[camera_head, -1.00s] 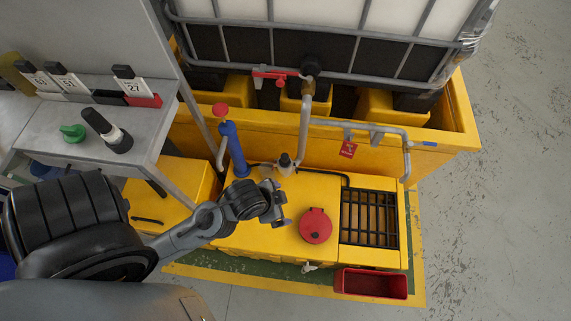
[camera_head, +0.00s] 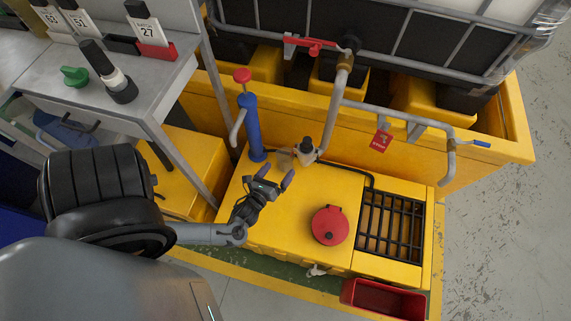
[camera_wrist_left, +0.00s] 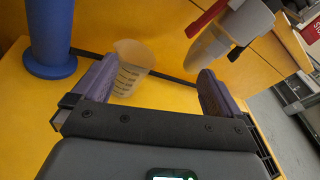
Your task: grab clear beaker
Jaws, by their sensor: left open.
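The clear beaker (camera_wrist_left: 133,68) stands on the yellow cabinet top in the left wrist view, a see-through cup with dark markings. It is ahead of my left gripper (camera_wrist_left: 155,85), nearer the left finger, which hides part of it. In the head view the beaker (camera_head: 284,159) is small and faint beside the pipe outlet. My left gripper (camera_head: 276,177) is open there, its fingers pointing up toward the beaker. Nothing is held. I cannot tell whether a finger touches the beaker. My right gripper is not in view.
The blue hand pump (camera_head: 252,128) stands left of the beaker. The pipe outlet fitting (camera_head: 306,149) is close on its right. A red lid (camera_head: 330,225) and black grate (camera_head: 390,226) lie right on the cabinet (camera_head: 285,215). A grey bench (camera_head: 150,115) stands left.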

